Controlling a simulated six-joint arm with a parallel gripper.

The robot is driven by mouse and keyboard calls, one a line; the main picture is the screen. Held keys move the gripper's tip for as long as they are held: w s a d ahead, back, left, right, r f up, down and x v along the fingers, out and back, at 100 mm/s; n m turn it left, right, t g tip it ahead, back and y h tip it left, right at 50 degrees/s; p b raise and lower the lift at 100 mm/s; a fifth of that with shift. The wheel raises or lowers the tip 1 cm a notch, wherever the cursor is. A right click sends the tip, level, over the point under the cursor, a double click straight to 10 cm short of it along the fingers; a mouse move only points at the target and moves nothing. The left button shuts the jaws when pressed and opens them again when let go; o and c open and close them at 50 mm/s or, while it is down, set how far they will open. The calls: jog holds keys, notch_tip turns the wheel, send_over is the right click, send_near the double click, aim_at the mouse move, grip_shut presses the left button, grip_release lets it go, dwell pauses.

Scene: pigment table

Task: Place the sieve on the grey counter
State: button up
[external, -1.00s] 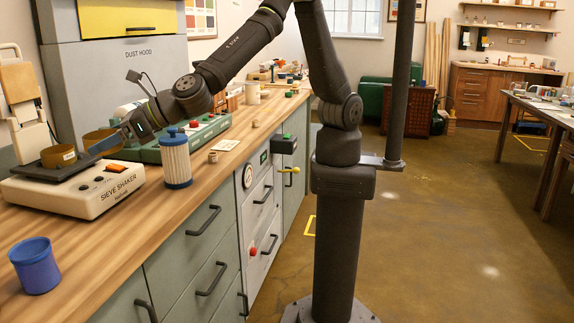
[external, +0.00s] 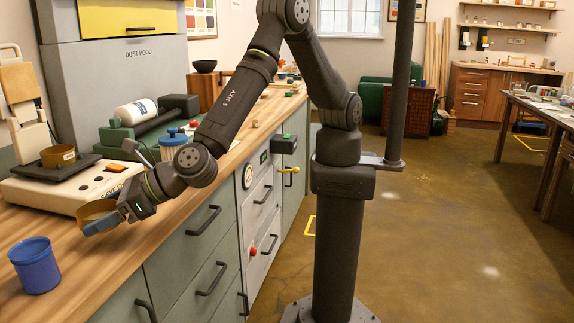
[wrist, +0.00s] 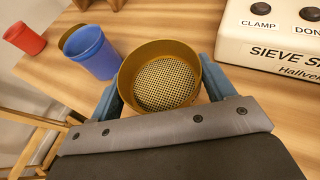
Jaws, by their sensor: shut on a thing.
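The sieve (wrist: 166,84), a round brass-coloured ring with a mesh floor, sits between the fingers of my gripper (wrist: 163,92) in the wrist view. My gripper is shut on its sides. In the external view the sieve (external: 93,209) is held level or nearly so in front of the sieve shaker, above the counter's wooden top. The gripper (external: 100,226) partly covers it there. The counter (external: 186,232) has grey-green cabinet fronts and a wooden top (external: 98,270). I cannot tell whether the sieve touches the wood.
The sieve shaker (external: 70,198) stands behind, with another brass ring (external: 58,156) on it. A blue cup (external: 35,265) stands at the near left; in the wrist view a red cup (wrist: 25,39) is beyond it. A blue-lidded jar (external: 173,140) is behind my arm. Bare wood lies around the gripper.

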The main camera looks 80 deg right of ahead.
aim_at(110, 241)
jog(key=shift+f, duration=1.9)
jog(key=shift+f, duration=0.15)
jog(key=o, duration=1)
jog(key=shift+r, duration=0.2)
jog(key=v, duration=1.2)
